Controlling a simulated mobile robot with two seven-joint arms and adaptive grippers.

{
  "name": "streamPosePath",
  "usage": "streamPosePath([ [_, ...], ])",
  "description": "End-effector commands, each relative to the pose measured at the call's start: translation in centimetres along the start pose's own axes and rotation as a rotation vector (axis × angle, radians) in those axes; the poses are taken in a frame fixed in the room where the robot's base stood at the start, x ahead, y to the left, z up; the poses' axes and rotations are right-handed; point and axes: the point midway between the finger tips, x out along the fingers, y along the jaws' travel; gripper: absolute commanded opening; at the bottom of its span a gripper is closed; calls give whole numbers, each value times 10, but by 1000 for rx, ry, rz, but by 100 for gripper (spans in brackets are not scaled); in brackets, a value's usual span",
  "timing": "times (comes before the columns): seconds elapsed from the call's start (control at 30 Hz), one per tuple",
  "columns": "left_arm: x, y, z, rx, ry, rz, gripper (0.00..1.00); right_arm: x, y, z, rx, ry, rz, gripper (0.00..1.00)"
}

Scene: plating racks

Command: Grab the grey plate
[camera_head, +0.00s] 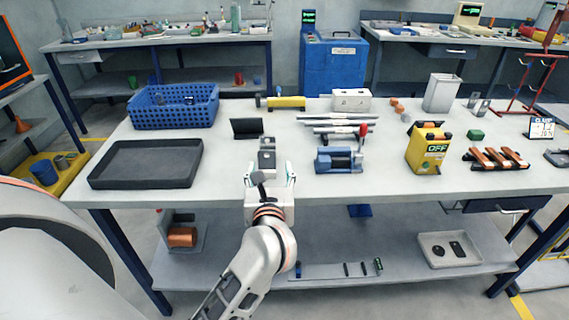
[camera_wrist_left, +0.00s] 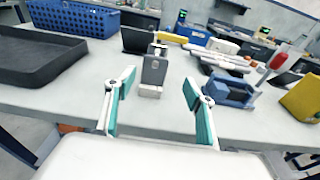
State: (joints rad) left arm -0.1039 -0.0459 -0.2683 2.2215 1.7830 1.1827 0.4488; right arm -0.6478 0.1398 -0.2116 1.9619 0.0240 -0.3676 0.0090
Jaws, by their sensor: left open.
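The grey plate (camera_head: 267,158) is a small dark-grey piece standing upright near the front middle of the table. In the left wrist view the plate (camera_wrist_left: 154,70) rises from a small pale block (camera_wrist_left: 150,91) at its foot. My left gripper (camera_head: 269,178) is open and empty, just in front of the plate. In the left wrist view the plate shows between the two teal-lined fingers (camera_wrist_left: 159,80), beyond them and apart from them. My right gripper is not in view.
A black tray (camera_head: 147,184) lies left, with a blue basket (camera_head: 173,114) behind it. A dark stand (camera_head: 246,128) is behind the plate. A blue device (camera_head: 339,160), metal rods (camera_head: 325,122) and a yellow box (camera_head: 428,148) are to the right. The table's front edge is nearby.

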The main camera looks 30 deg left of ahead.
Motion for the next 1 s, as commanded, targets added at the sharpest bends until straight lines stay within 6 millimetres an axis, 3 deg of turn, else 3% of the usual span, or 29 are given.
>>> streamPosePath([
  [0.63, 72, 8, -1, -4, 3, 0, 54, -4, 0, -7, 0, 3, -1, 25],
  [0.97, 78, 8, -2, -4, 4, -1, 54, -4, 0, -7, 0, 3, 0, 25],
  [1.0, 78, 8, -2, -4, 4, -1, 44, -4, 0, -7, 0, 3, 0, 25],
])
